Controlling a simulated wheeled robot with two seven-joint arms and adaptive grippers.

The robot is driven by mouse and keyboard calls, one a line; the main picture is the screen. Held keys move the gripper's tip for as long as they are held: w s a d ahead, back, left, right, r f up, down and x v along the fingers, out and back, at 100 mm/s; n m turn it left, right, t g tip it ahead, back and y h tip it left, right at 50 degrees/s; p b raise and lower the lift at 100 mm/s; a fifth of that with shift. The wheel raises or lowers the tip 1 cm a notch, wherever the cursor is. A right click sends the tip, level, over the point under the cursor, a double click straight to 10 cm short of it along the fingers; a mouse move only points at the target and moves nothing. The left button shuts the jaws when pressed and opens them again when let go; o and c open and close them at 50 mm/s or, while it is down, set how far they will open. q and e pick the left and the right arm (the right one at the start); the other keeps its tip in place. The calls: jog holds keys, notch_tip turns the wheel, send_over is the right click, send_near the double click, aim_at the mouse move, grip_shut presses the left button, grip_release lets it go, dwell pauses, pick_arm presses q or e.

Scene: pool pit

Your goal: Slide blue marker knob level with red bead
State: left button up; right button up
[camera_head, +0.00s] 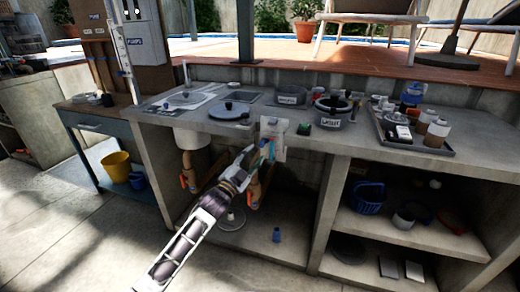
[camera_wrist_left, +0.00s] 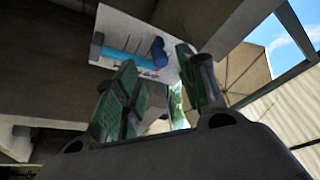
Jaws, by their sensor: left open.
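A white panel (camera_head: 283,130) is mounted on the front edge of the counter. In the left wrist view the panel (camera_wrist_left: 130,30) carries dark marks, a light-blue bar (camera_wrist_left: 125,57) and a dark blue knob (camera_wrist_left: 158,51). A small reddish spot (camera_wrist_left: 158,70) at the bar's end may be the red bead; it is too small to be sure. My left gripper (camera_head: 265,149) is just in front of the panel and partly covers it. In the wrist view its fingers (camera_wrist_left: 156,60) are apart, with the knob appearing between the tips. Contact cannot be told. My right gripper is not in view.
The concrete counter (camera_head: 235,127) above holds a lidded pot (camera_head: 331,110) and a tray of bottles (camera_head: 425,145). Concrete dividers flank the open bay below. A small blue bottle (camera_head: 276,235) stands on the bay's bottom. A yellow bucket (camera_head: 116,167) is at the left.

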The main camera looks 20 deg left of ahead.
aim_at(261, 147)
pick_arm(q)
jog(key=shift+b+x, duration=0.55)
jog(key=shift+x, duration=1.8)
jog(key=shift+w+d+r, duration=0.1)
jog(key=shift+w, duration=0.3)
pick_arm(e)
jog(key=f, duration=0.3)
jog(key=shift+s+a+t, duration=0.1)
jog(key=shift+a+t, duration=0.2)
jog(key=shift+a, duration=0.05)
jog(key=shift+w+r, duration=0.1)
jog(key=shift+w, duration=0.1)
pick_arm(q)
grip_shut()
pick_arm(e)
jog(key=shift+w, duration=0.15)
